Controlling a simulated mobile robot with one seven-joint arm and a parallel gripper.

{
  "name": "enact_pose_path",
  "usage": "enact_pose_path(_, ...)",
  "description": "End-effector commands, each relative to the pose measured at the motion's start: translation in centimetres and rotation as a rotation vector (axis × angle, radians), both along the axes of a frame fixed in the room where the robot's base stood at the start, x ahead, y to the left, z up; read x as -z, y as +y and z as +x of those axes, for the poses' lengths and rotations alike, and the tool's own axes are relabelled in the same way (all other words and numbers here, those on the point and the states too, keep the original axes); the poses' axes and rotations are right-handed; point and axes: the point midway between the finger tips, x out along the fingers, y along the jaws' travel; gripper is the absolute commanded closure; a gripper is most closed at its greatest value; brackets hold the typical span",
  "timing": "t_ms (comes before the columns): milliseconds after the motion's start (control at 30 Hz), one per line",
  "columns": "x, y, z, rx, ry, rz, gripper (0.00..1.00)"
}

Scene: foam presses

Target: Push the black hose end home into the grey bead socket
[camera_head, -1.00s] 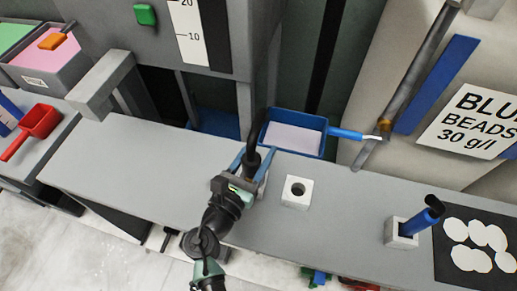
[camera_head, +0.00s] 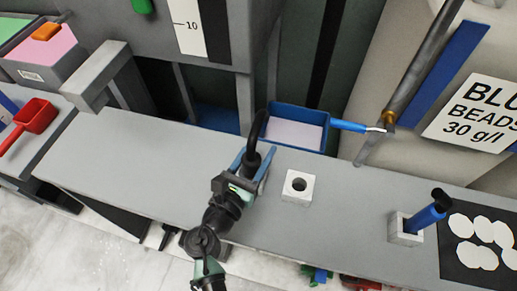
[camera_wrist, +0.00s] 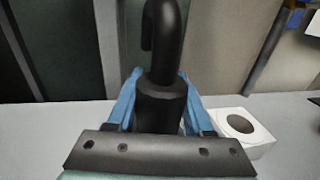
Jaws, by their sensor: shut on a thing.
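My gripper (camera_head: 256,172) is shut on the black hose end (camera_head: 257,140), a thick black piece that stands upright between blue fingers and bends over at the top. In the wrist view the hose end (camera_wrist: 160,105) rises between the two fingers (camera_wrist: 158,112), and its lower tip is hidden behind the gripper body. A pale grey block (camera_head: 298,188) with an open round hole stands on the bench just right of my gripper, apart from it. It also shows at the right of the wrist view (camera_wrist: 243,133). No socket is clearly marked as the grey bead one.
The grey bench (camera_head: 130,150) is clear to the left. A blue tray (camera_head: 325,130) with a blue-handled tool lies behind the hose. At right, a blue hose end (camera_head: 428,215) leans in another block (camera_head: 397,228), beside a black mat (camera_head: 452,265) with white discs.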

Motion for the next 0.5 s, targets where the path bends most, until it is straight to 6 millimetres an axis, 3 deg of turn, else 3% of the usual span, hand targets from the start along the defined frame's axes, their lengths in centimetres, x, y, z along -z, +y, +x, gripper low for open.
enact_pose_path(233,0.60,0.01,0.04,0.000,-0.002,0.000,1.00)
enact_pose_path(267,0.57,0.01,0.05,0.000,-0.003,-0.001,0.47)
enact_pose_path(433,0.52,0.01,0.03,0.000,-0.002,0.000,0.16)
enact_pose_path(500,0.54,0.00,0.02,0.000,-0.001,0.000,0.14)
